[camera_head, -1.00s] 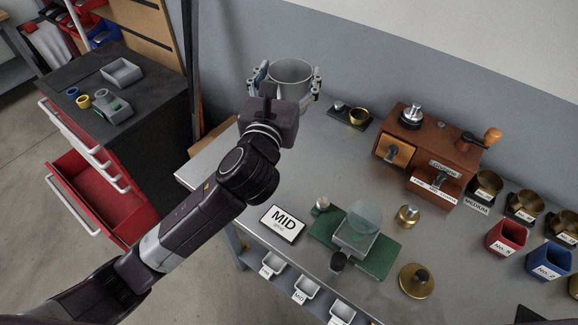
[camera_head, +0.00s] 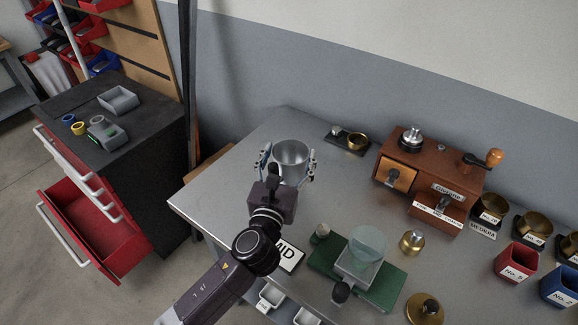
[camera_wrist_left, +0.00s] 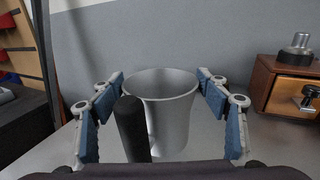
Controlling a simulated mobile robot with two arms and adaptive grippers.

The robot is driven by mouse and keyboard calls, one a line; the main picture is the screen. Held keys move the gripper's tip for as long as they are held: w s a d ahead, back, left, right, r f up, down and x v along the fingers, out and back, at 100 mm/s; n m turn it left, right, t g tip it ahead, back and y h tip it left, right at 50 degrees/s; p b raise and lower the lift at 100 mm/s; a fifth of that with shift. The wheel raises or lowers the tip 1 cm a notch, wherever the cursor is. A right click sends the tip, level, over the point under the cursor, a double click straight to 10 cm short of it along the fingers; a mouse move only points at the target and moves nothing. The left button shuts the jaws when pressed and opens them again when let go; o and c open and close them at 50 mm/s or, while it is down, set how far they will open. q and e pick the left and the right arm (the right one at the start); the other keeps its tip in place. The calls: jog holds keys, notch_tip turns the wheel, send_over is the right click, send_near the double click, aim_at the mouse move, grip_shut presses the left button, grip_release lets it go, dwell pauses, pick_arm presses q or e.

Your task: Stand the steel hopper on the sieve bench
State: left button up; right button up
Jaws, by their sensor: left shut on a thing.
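The steel hopper (camera_head: 292,158) is an open-topped, grey metal cup. It also shows in the left wrist view (camera_wrist_left: 172,112), upright with its mouth up. My left gripper (camera_head: 288,165) is shut on it, with one blue-padded finger on each side. A dark upright rod (camera_wrist_left: 132,128) stands in front of the hopper in the wrist view and hides part of its wall. The hopper is over the left part of the grey metal bench (camera_head: 235,180). Its base is hidden, so I cannot tell whether it touches the top. My right gripper is not in view.
A green-based scale (camera_head: 385,290) and the MID sign (camera_head: 291,256) are nearer. A red drawer (camera_head: 100,235) hangs open at left.

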aim_at(286, 172)
pick_arm(q)
notch_tip(286, 172, down, 3)
jog(key=shift+r+b, duration=0.1)
jog(key=shift+b, duration=0.25)
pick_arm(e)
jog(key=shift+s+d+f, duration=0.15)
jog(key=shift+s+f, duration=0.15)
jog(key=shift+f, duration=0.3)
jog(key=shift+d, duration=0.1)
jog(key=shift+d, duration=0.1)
pick_arm(q)
jog(key=shift+f, duration=0.2)
jog(key=o, duration=1.4)
